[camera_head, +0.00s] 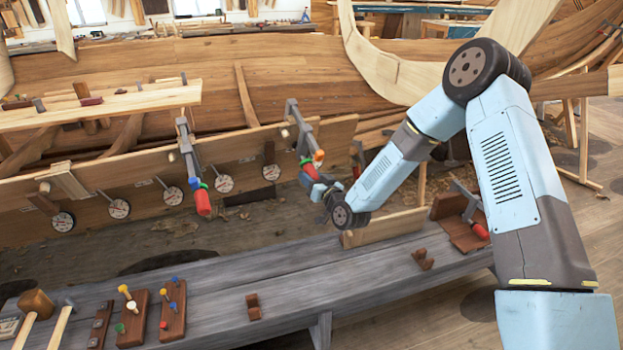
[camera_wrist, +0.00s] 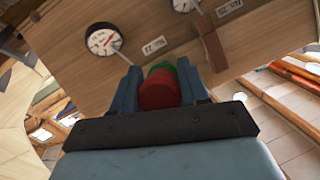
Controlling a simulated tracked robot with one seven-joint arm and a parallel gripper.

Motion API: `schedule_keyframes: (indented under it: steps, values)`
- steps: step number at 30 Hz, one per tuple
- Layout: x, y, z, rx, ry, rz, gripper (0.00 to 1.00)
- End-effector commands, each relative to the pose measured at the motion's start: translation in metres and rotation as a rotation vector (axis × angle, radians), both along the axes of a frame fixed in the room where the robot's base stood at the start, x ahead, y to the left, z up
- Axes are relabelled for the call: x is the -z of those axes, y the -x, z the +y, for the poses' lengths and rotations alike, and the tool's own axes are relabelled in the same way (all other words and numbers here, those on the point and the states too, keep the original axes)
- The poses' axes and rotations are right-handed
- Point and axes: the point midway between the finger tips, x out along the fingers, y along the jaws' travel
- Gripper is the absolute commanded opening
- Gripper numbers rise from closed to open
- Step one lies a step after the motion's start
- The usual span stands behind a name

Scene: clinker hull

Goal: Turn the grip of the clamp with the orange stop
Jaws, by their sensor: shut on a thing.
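The clamp (camera_head: 296,120) with the orange stop (camera_head: 319,155) hangs on the upper edge of the plank, right of centre in the head view. Its red grip (camera_head: 310,171) points down toward my gripper (camera_head: 319,187). In the wrist view the red grip (camera_wrist: 158,91) sits between the two fingers of my gripper (camera_wrist: 160,92), with a green collar (camera_wrist: 163,67) just beyond it. My gripper is shut on this grip. The orange stop is not visible in the wrist view.
A second clamp with a red grip (camera_head: 203,203) and a blue stop hangs to the left. Round dials (camera_head: 224,183) line the plank (camera_head: 325,135).

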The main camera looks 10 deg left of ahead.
Motion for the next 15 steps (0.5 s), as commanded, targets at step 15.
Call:
schedule_keyframes:
  steps: [15]
  values:
    - [-0.0001, -0.0008, -0.0008, -0.003, -0.010, 0.007, 0.50]
